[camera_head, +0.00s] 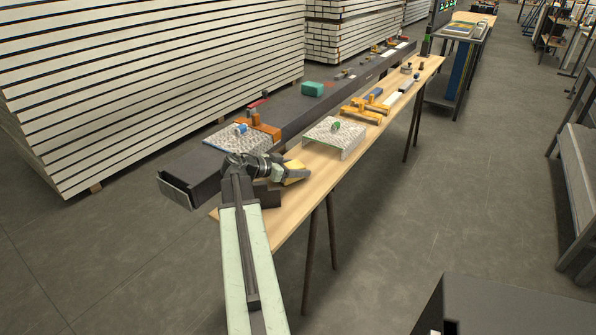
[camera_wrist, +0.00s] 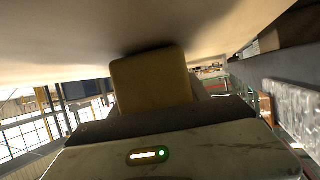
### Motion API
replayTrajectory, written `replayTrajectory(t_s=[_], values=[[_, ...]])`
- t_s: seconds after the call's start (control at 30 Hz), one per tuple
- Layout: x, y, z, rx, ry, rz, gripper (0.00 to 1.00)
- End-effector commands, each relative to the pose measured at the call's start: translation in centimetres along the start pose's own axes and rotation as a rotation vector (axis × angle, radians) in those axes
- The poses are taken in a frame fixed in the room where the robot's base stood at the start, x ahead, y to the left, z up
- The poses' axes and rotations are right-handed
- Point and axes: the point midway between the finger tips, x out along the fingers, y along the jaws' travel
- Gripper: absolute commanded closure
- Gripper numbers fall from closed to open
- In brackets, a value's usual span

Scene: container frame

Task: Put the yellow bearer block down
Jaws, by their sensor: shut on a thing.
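The yellow bearer block (camera_head: 295,171) is at the end of my arm, over the near part of the wooden table (camera_head: 290,212). My gripper (camera_head: 284,174) is shut on it. In the wrist view the block (camera_wrist: 150,78) sits straight ahead of the dark gripper front (camera_wrist: 150,122). The pale wooden tabletop (camera_wrist: 60,35) fills the upper part of that view, close to the block. I cannot tell whether the block touches the table. My gripper's fingers are mostly hidden.
A tread-plate bracket (camera_head: 343,151) stands on the table just beyond the block. Orange-yellow pieces (camera_head: 362,108) lie farther along. A long dark beam (camera_head: 190,173) runs along the left, carrying a tread plate (camera_head: 228,141), an orange bracket (camera_head: 266,127) and a green block (camera_head: 313,88). Stacked panels (camera_head: 130,80) stand behind.

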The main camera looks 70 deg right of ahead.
Motion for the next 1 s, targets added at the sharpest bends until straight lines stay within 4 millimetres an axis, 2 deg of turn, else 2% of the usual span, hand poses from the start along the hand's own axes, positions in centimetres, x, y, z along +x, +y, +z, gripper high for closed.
replayTrajectory(t_s=[0.07, 0.1, 0.17, 0.43, 0.53, 0.8, 1.0], values=[[0.2, 0.0, 0.4, 0.0, 0.0, 0.0, 0.84], [0.1, 0.0, 0.3, 0.0, 0.0, 0.0, 0.41], [0.1, 0.0, 0.2, 0.0, 0.0, 0.0, 0.24], [0.1, 0.0, 0.2, 0.0, 0.0, 0.001, 0.24], [-0.1, 0.1, -0.4, 0.0, 0.0, 0.001, 0.24], [-5.3, 0.1, -0.5, -0.001, 0.0, 0.0, 0.24], [-7.4, 0.1, -0.2, 0.001, 0.0, 0.002, 0.24]])
